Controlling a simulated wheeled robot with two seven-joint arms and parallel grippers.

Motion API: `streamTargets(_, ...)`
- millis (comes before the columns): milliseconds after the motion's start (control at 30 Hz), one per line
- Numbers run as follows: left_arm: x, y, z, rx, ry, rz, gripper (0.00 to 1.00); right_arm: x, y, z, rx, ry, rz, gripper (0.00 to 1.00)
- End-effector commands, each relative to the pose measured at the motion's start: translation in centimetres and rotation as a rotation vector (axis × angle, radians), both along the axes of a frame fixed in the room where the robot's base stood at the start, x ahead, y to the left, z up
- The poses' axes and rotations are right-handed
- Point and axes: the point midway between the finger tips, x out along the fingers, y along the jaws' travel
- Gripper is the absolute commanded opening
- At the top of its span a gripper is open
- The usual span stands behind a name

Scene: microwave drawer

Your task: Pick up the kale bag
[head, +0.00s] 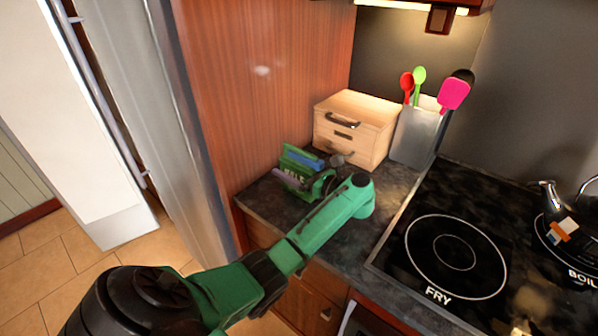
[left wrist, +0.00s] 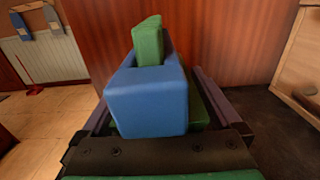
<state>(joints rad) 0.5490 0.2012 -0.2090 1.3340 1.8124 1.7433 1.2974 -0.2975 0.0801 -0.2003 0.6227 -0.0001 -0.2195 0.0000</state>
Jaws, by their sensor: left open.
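The kale bag (head: 296,161) stands on the dark counter against the wooden panel in the head view. It is green with pale lettering, and a blue part lies across its upper side. My left gripper (head: 306,173) is at the bag and partly hides its lower front. In the left wrist view, the blue part and a green piece of the bag (left wrist: 148,44) lie between the spread fingers of my left gripper (left wrist: 150,88). The fingers are open, one on each side; whether they touch the bag is unclear. My right gripper is not in view.
A small wooden drawer box (head: 356,128) stands just right of the bag. A grey holder with utensils (head: 414,136) is beside it. The stove (head: 455,250) is further right, with a kettle (head: 556,215). The tall wooden panel (head: 262,80) bounds the left side.

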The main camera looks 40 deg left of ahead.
Motion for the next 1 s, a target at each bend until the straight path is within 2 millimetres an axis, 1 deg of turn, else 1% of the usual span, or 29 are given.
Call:
streamTargets(67,0.0,0.0,-0.1,0.000,0.000,0.000,0.97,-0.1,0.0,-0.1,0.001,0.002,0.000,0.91)
streamTargets(100,0.0,0.0,-0.1,0.000,0.000,0.000,0.82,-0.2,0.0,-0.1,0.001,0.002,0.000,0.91)
streamTargets(167,0.0,-0.1,-0.1,0.000,0.000,0.000,0.59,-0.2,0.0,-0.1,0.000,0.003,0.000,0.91)
streamTargets(200,0.0,0.0,-0.1,0.000,0.000,0.000,0.44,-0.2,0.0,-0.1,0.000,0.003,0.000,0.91)
streamTargets(267,0.0,0.0,-0.1,0.000,0.000,0.000,0.21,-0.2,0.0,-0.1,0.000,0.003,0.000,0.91)
streamTargets(300,0.0,-0.1,-0.1,0.000,0.000,0.000,0.06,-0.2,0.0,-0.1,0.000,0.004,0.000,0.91)
streamTargets(333,0.0,-0.1,-0.1,0.000,0.001,0.000,0.00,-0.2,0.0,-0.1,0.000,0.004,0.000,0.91)
streamTargets(633,0.0,-0.1,0.2,0.002,-0.002,0.000,0.00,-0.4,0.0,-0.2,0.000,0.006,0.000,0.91)
streamTargets(767,0.1,-0.1,1.1,0.002,-0.005,0.000,0.00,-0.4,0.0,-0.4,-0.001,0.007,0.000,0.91)
streamTargets(867,0.0,-0.1,2.8,0.001,-0.008,-0.001,0.00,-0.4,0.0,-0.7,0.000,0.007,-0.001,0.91)
streamTargets(967,0.0,-0.1,5.8,-0.001,-0.012,-0.001,0.00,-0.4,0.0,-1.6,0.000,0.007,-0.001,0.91)
streamTargets(1000,0.0,-0.1,7.3,-0.001,-0.013,-0.001,0.00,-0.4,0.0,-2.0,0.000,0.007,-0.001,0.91)
